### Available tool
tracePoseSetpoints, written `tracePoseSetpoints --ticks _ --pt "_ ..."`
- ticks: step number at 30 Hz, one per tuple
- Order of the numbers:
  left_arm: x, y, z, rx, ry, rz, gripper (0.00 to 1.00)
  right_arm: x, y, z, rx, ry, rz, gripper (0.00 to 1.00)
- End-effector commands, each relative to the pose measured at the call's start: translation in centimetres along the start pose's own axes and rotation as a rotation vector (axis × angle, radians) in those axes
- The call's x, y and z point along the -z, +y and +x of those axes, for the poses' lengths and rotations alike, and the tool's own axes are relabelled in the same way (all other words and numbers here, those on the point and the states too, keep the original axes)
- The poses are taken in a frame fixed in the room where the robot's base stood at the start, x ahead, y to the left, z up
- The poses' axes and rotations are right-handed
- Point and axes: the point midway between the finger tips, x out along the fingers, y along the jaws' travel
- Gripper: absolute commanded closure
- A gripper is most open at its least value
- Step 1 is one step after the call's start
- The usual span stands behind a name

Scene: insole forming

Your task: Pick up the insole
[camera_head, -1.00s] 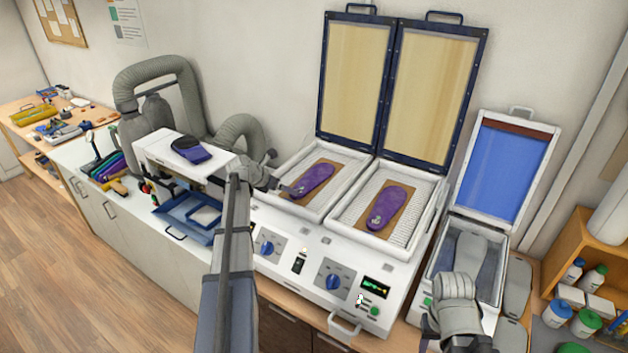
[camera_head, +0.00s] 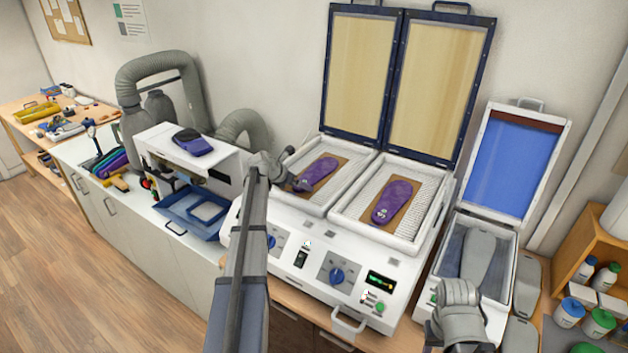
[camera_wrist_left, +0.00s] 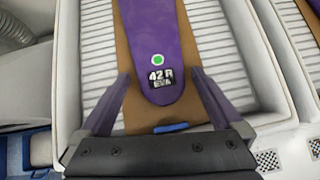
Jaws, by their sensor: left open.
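A purple insole (camera_head: 317,173) lies on a brown board (camera_head: 338,163) in the left open tray of the white press. The left wrist view shows the insole (camera_wrist_left: 155,30) with a green dot and a "42 R EVA" label at its near end. My left gripper (camera_wrist_left: 158,74) is open, its fingers on either side of that end; I cannot tell if they touch it. In the head view my left gripper (camera_head: 298,184) is at the insole's near left end. A second purple insole (camera_head: 393,201) lies in the right tray. My right gripper (camera_head: 457,312) is at lower right, its jaws unclear.
The press lids (camera_head: 398,80) stand open behind the trays. A box with a raised blue lid (camera_head: 513,165) holds grey insole shapes at right. A white machine (camera_head: 165,150) with grey hoses and a blue tray (camera_head: 185,217) stand at left. Tray walls surround the insoles.

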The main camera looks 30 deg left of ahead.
Motion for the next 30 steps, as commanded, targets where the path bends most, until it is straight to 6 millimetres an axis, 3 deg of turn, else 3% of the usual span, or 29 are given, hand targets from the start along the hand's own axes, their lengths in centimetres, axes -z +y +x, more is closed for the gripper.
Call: tracePoseSetpoints --ticks 4,25,30 --pt "-0.05 -0.02 -0.15 0.0 0.0 0.0 0.02 -0.01 0.01 -0.14 0.0 0.0 0.0 0.5" --pt "-0.04 -0.01 -0.16 0.0 0.0 -0.001 0.81 -0.01 0.01 -0.14 0.0 0.0 0.0 0.5" --pt "-0.04 -0.01 -0.17 0.0 0.0 -0.001 0.81 -0.01 0.01 -0.14 0.0 0.0 0.0 0.5"
